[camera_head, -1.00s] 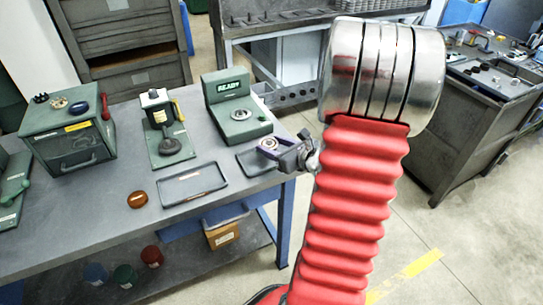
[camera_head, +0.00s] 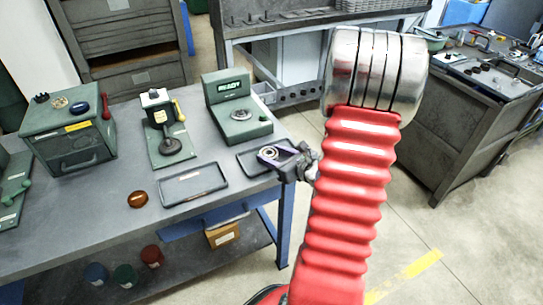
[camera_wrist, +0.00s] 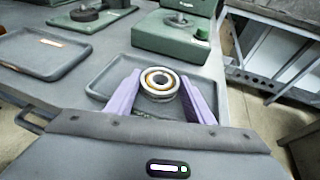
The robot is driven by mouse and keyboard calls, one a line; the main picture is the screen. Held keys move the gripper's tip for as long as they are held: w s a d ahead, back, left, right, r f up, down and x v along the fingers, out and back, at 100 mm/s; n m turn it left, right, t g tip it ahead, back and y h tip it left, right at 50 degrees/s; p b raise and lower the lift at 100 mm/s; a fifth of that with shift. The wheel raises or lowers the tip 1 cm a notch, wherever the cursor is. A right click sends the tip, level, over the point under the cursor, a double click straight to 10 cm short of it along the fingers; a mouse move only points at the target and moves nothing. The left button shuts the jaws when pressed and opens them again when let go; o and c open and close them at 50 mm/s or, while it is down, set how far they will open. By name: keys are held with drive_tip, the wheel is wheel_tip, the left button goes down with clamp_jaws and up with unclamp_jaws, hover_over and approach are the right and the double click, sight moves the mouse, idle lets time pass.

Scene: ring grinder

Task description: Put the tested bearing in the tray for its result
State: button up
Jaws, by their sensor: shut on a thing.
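A small ring-shaped bearing (camera_wrist: 159,83) is held between the purple fingers of my gripper (camera_wrist: 160,95) in the wrist view. My gripper (camera_head: 272,155) is shut on it at the table's right edge in the head view. The bearing (camera_head: 268,153) appears over the right tray (camera_head: 246,161); in the wrist view that tray (camera_wrist: 100,85) lies behind and below it. I cannot tell whether the bearing touches the tray. The left tray (camera_head: 193,185) shows a small orange label and holds no bearing. The green tester (camera_head: 238,110) reads "READY" behind the trays.
A green press-like device (camera_head: 165,130) and a green box (camera_head: 68,140) stand to the left on the grey table. An orange-brown round piece (camera_head: 137,199) lies left of the left tray. Floor is open right of the table.

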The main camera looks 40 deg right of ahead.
drive_tip(key=o, duration=1.4)
drive_tip(key=shift+f, duration=0.1)
drive_tip(key=shift+c, duration=0.2)
drive_tip(key=v, duration=1.2)
